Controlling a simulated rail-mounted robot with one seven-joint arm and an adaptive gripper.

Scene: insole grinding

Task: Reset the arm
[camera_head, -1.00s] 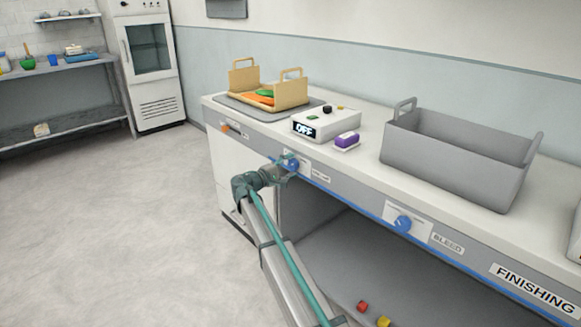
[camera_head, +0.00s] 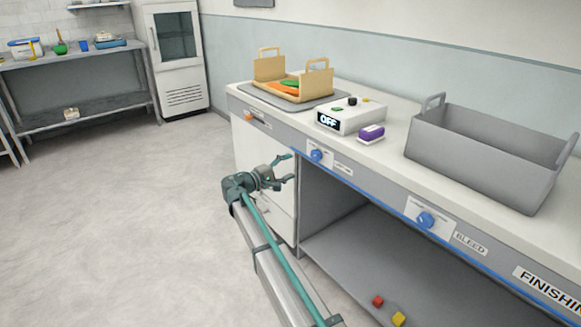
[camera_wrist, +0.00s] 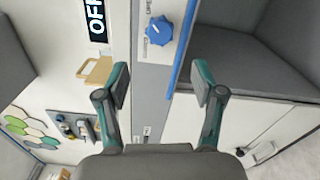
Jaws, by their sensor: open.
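My gripper (camera_head: 285,172) is open and empty in the head view, in front of the bench's white cabinet front, below and left of a blue knob (camera_head: 317,155). It is apart from the knob and touches nothing that I can see. In the wrist view my gripper's two fingers (camera_wrist: 160,88) stand wide apart with nothing between them. The blue knob shows beyond them in the wrist view (camera_wrist: 159,31), on a white plate.
The bench (camera_head: 392,150) carries a tan carrier (camera_head: 318,80) with orange and green pieces, a box reading OFF (camera_head: 350,118), a purple-topped block (camera_head: 371,132) and a grey bin (camera_head: 485,160). A second blue knob (camera_head: 425,220) is to the right. The floor at left is clear.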

